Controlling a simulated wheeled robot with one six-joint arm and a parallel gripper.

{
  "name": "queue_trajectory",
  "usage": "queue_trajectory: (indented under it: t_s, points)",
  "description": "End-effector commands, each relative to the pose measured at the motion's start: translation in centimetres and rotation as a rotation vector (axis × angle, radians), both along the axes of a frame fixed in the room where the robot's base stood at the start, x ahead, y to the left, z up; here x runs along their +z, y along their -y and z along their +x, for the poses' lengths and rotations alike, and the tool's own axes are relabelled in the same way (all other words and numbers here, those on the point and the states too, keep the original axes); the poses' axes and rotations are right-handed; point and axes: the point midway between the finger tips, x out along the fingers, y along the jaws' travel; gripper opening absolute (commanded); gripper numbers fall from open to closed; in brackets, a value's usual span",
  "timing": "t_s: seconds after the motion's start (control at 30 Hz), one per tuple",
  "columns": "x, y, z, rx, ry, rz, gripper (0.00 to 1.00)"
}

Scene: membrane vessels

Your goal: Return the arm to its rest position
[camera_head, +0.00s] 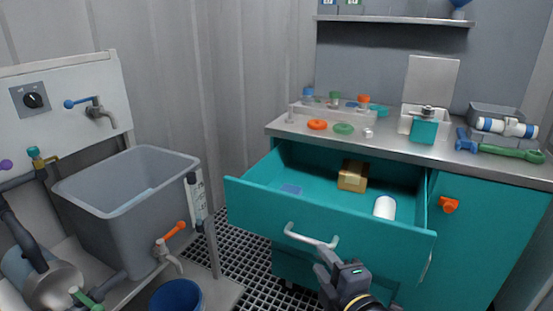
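My gripper (326,264), dark grey with a small green light, shows at the bottom centre in the head view. It is in front of the open teal drawer (318,217), just below and right of the drawer's pale handle (311,237). I cannot tell whether it touches the handle. Nothing shows held in it. Its fingers are small and seen from behind, so their opening is unclear. The rest of my arm runs out of the bottom edge.
A grey tank (130,213) stands left, with a blue bucket (176,297) below. Grated floor (238,256) shows between.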

Motion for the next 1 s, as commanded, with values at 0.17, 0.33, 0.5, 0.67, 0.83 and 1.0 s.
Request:
queue_trajectory:
  t_s: [0.17, 0.33, 0.5, 0.67, 0.83, 1.0]
  points:
    - [-1.1, -1.1, 3.1, 0.006, -0.001, 0.002, 0.34]
    - [-1.3, -1.9, 6.0, 0.003, -0.002, 0.001, 0.34]
    - [-1.4, -2.5, 8.1, 0.002, -0.002, 0.001, 0.34]
    - [-1.2, -2.3, 8.8, 0.0, -0.002, 0.0, 0.34]
    - [-1.2, -2.2, 9.0, 0.0, 0.0, 0.001, 0.34]
    - [-1.2, -2.2, 8.9, 0.0, 0.0, 0.001, 0.34]
